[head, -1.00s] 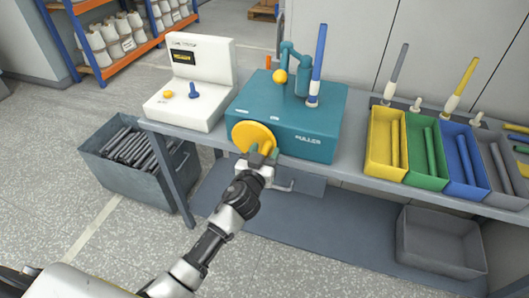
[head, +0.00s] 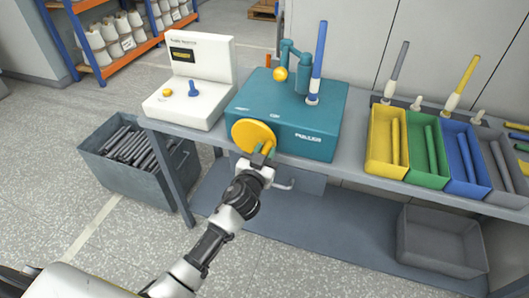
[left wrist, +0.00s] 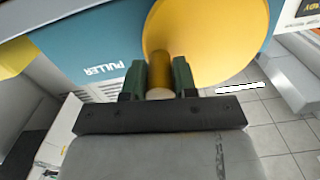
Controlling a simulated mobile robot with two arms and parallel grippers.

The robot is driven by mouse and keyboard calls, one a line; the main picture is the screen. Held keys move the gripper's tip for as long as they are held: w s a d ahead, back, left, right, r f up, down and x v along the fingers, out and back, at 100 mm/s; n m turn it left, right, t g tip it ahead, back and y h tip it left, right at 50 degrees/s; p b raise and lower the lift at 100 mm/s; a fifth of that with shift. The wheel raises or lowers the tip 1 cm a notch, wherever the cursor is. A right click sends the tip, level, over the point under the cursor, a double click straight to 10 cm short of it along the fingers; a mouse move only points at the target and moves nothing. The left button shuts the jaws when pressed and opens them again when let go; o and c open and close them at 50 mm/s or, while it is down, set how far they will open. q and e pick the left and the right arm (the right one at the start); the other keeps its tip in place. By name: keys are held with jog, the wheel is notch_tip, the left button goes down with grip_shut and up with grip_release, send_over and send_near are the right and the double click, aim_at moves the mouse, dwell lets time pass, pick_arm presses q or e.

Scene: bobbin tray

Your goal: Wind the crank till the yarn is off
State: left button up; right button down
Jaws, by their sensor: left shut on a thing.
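The teal puller box (head: 290,112) stands on the bench, with a yellow crank disc (head: 250,134) on its front. My left gripper (head: 264,155) is at the disc's lower right, shut on the crank knob. The left wrist view shows the yellow knob (left wrist: 158,70) between the two dark green fingers of the gripper (left wrist: 159,82), with the disc (left wrist: 205,40) behind. A blue yarn bobbin (head: 320,50) stands upright on the box on a white base, beside a teal arm with a yellow ball (head: 280,74). My right gripper is not in view.
A white control console (head: 195,85) stands left of the box. Yellow, green, blue and grey bins (head: 387,166) line the bench's right side. A grey crate of dark rods (head: 105,176) is on the floor at left; an empty grey crate (head: 440,265) is at lower right.

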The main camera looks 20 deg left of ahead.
aim_at(247, 150)
pick_arm(q)
jog(key=f+m+b, duration=0.1)
jog(key=m, duration=0.1)
jog(key=shift+f+m, duration=0.2)
jog(key=shift+m, duration=0.1)
jog(key=shift+w+a+f+m+b, duration=0.15)
jog(key=shift+a+f+m, duration=0.7)
jog(key=shift+m, duration=2.4)
jog(key=shift+s+a+f+m+b, duration=0.1)
jog(key=shift+a+f+m+b, duration=0.2)
jog(key=shift+a+m, duration=2.05)
jog(key=shift+w+a+f+m+b, duration=0.15)
jog(key=shift+f+m, duration=0.4)
jog(key=shift+m, duration=3.65)
jog(key=shift+s, duration=0.1)
jog(key=o, duration=0.9)
jog(key=shift+s, duration=0.1)
